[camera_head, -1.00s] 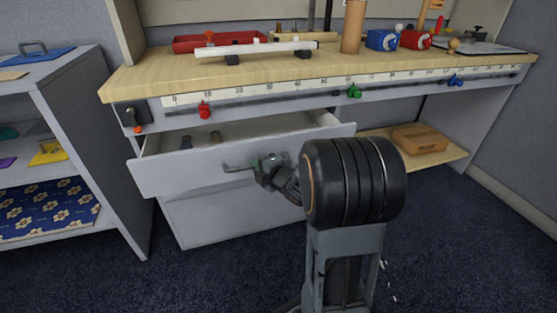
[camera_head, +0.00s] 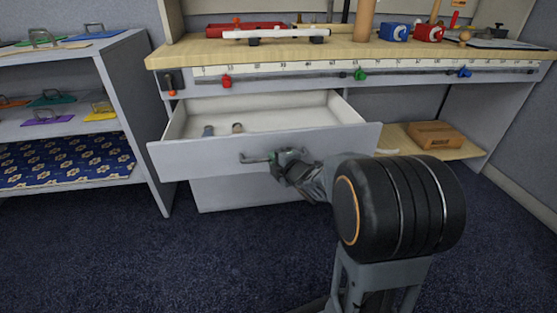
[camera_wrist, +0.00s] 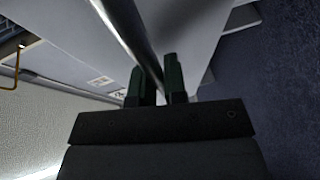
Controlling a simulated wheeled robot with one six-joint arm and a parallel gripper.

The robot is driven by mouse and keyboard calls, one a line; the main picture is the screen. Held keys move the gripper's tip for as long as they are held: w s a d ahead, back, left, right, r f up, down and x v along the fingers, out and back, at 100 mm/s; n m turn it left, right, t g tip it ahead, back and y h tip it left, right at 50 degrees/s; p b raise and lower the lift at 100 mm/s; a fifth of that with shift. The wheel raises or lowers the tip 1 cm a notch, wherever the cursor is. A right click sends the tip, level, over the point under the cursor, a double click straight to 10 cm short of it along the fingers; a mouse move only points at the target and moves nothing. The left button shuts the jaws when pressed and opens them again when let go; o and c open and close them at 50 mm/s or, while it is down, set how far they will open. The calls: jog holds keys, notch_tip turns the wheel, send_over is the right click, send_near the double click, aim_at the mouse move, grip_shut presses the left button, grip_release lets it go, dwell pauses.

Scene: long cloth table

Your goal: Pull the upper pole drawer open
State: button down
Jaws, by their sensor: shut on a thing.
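The upper drawer (camera_head: 222,155) of the workbench stands pulled out, its white inside showing in the head view. My gripper (camera_head: 277,160) is at the middle of the drawer's front, shut on the bar handle (camera_head: 250,158). In the wrist view the two dark fingers (camera_wrist: 159,82) stand on either side of the metal bar handle (camera_wrist: 125,25). A lower drawer front (camera_head: 235,192) below it is closed.
The wooden bench top (camera_head: 350,51) above carries a red tray, a white bar and coloured blocks. A shelf unit (camera_head: 140,110) stands at the left. A cardboard box (camera_head: 436,134) sits on a low shelf at the right. The dark carpet (camera_head: 230,250) in front is clear.

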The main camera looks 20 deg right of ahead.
jog(key=shift+s+a, duration=0.1)
jog(key=c, duration=1.2)
grip_release()
